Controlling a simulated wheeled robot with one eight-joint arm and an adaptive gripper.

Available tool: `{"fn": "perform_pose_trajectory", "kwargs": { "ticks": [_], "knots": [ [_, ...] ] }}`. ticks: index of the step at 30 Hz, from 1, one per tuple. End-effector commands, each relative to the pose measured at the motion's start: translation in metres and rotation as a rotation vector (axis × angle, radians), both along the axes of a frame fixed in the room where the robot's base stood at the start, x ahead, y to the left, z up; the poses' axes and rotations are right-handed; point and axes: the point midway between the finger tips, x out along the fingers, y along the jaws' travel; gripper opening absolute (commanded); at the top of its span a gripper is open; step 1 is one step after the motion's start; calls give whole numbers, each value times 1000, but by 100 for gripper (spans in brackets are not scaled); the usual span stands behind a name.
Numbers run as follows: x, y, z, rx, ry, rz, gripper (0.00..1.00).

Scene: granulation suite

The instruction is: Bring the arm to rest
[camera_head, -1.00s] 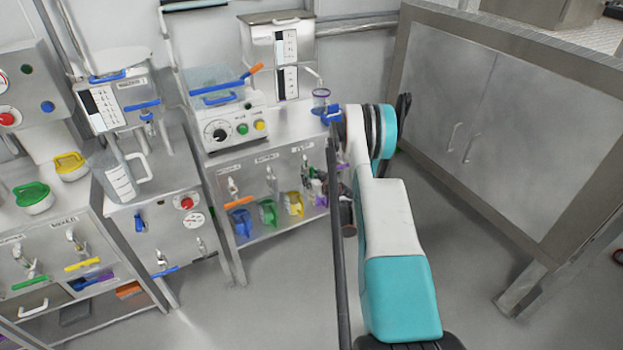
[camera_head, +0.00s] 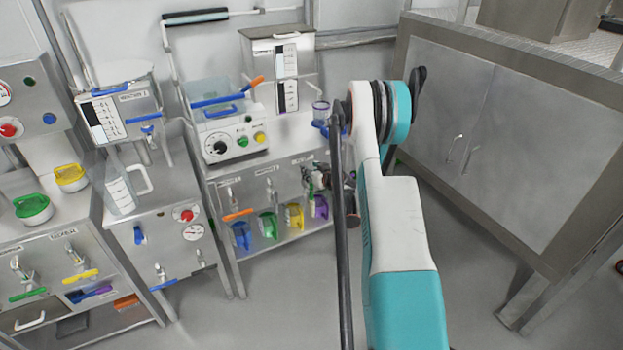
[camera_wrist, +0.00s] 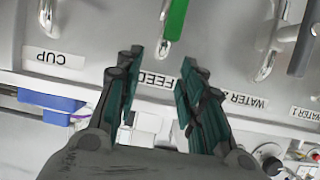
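My gripper (camera_wrist: 158,100) is open in the wrist view, with its two dark green fingers apart and nothing between them. It is in front of a grey metal panel with the labels "CUP" (camera_wrist: 54,58) and "FEED", the latter partly hidden by the fingers. In the head view my arm (camera_head: 395,220) is bent, with its elbow high at the centre right. My gripper there is small and partly hidden behind the arm, in front of the tap cabinet.
The tap cabinet (camera_head: 226,196) has coloured jugs on its lower shelf, including a yellow jug (camera_head: 294,215). Machines and benches line the left. A large steel cabinet (camera_head: 515,130) stands right. The floor (camera_head: 275,310) between is clear.

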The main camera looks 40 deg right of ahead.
Motion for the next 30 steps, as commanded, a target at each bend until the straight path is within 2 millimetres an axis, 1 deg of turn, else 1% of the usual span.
{"fn": "perform_pose_trajectory", "kwargs": {
  "ticks": [3,18,21,23,26,29,30],
  "knots": [
    [0,0,4,0,0,0,36],
    [0,0,4,0,0,0,36],
    [1,2,7,0,1,2,36],
    [4,8,14,1,5,9,36],
    [13,26,35,-1,20,29,36],
    [25,55,68,-4,44,60,36],
    [29,68,82,-4,53,73,36]
  ]
}}
